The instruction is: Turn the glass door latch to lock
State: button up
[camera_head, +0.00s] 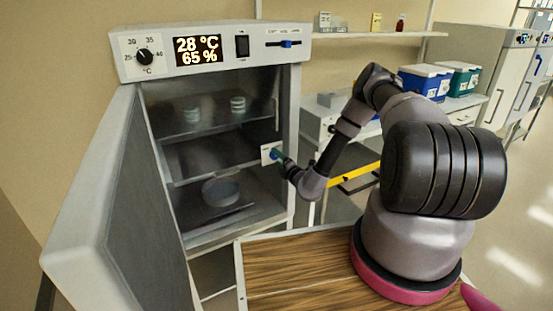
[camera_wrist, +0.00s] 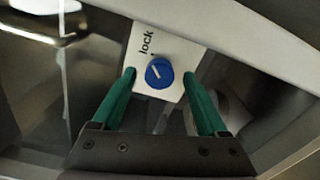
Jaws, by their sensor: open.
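The latch is a blue round knob (camera_wrist: 159,72) on a white plate (camera_wrist: 177,45) marked "lock", with a pale line on its face slanting toward the upper left. In the head view the plate (camera_head: 267,150) sits at the right edge of the cabinet opening. A glass pane (camera_head: 205,150) seems to cover the opening, but I cannot tell how fully it is shut. My gripper (camera_wrist: 160,75) is open, its green fingers on either side of the knob with a gap to each. In the head view my gripper (camera_head: 280,158) partly hides the latch.
The outer door (camera_head: 95,215) stands wide open at the left. Inside the cabinet are shelves with dishes (camera_head: 221,191). A control panel (camera_head: 215,48) runs along the top. A wooden-topped surface (camera_head: 300,265) is below my arm, and a bench with blue and green boxes (camera_head: 425,80) stands behind.

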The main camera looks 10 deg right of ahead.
jog(key=v, duration=0.9)
jog(key=shift+s, duration=0.25)
